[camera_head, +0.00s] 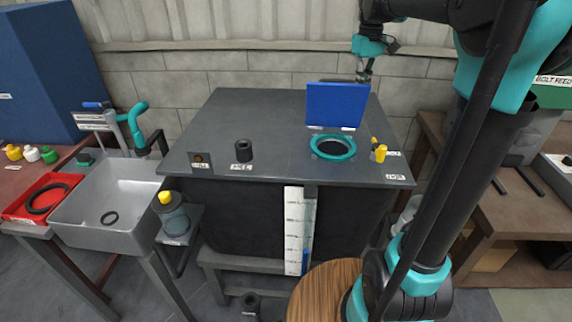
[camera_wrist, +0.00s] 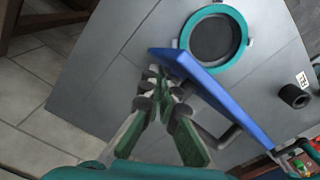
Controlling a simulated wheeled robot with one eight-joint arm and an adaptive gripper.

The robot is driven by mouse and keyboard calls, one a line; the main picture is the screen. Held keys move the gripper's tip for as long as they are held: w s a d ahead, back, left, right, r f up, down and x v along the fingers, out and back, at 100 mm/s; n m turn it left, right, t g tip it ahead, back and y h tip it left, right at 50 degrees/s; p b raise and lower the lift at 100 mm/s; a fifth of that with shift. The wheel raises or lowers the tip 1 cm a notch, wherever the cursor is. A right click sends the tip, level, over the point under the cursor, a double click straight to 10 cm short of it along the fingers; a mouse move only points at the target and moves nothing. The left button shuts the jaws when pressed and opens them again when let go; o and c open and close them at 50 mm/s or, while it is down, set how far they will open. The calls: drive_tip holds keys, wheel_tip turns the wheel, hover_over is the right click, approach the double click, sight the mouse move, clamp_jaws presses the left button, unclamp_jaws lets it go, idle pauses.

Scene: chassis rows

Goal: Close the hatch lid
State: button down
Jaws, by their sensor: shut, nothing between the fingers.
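The hatch lid (camera_head: 336,105) is a blue panel standing upright, open, at the back edge of a round hatch opening with a teal ring (camera_head: 333,157) on the dark grey tank top. In the wrist view the lid (camera_wrist: 222,97) shows nearly edge-on, with a dark bar handle on its rear face, and the teal ring (camera_wrist: 184,32) lies beyond it. My gripper (camera_head: 363,77) is behind the lid near its top right corner. In the wrist view my gripper (camera_wrist: 165,85) is shut and empty, on the rear side of the lid and close to it; contact cannot be told.
A black cylinder (camera_head: 243,151) and a small yellow fitting (camera_head: 380,153) stand on the tank top (camera_head: 280,125). A grey sink (camera_head: 125,185) and a red tray (camera_head: 22,210) are at left. A wall (camera_head: 290,68) stands behind the tank.

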drive_tip(key=shift+s+a+r, duration=0.1)
drive_tip(key=shift+s+a, duration=0.1)
drive_tip(key=shift+s, duration=0.3)
drive_tip(key=shift+s+a+r, duration=0.1)
drive_tip(key=shift+s+a, duration=0.05)
drive_tip(key=shift+s, duration=0.35)
drive_tip(key=shift+a+r, duration=0.15)
drive_tip(key=shift+r, duration=2.05)
drive_tip(key=shift+d+r, duration=0.2)
drive_tip(key=shift+r, duration=1.05)
